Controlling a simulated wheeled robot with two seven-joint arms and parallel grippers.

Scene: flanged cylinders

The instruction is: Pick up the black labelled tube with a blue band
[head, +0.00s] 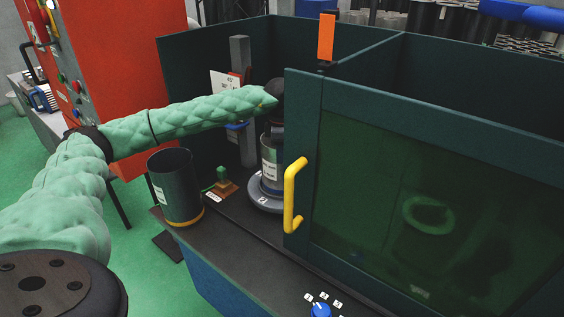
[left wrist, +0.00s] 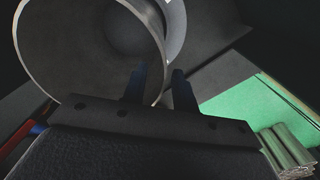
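A black tube (head: 175,190) with a white label stands upright at the front left of the bench; its lower band looks orange-yellow, not blue. A grey-black labelled tube (head: 269,155) stands on a round grey base (head: 262,195) inside the dark enclosure, partly hidden by the door; I cannot make out a blue band on it. My left gripper (head: 278,100) is just above this second tube. In the left wrist view, my left gripper (left wrist: 158,88) has its fingers apart at the rim of a hollow open tube (left wrist: 100,45), one finger over the opening, one outside. Contact is unclear.
The enclosure door (head: 420,190) with a yellow handle (head: 293,195) stands right of the tube. A grey post (head: 241,95) and a small green-topped piece (head: 222,178) are close by. A red machine (head: 115,70) is behind my arm. A blue knob (head: 320,311) is at the front.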

